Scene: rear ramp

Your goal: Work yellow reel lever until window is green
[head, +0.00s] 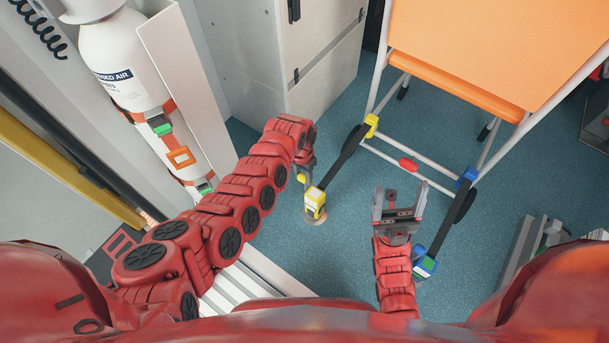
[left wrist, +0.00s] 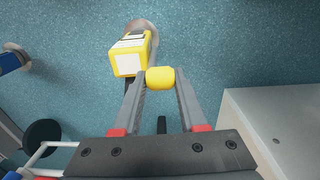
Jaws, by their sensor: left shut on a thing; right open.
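The yellow reel (head: 316,198) stands on a round floor mount at the middle of the head view. A black strap runs from it up to the chair frame. In the left wrist view the reel (left wrist: 131,44) shows a white panel on its near face; I see no green there. The lever's rounded yellow knob (left wrist: 160,78) is between my left gripper's fingertips, close beside the reel. My left gripper (head: 302,175) is shut on this knob. The lever's shaft is mostly hidden. My right gripper (head: 402,204) is open and empty, to the right of the reel.
An orange-seated wheeled chair (head: 480,60) stands at the back right, with a yellow bracket (head: 371,122) and a blue one. A blue reel (head: 425,262) is beside my right arm. A grey cabinet (head: 290,60) and an air cylinder (head: 122,60) stand left. Blue floor between is clear.

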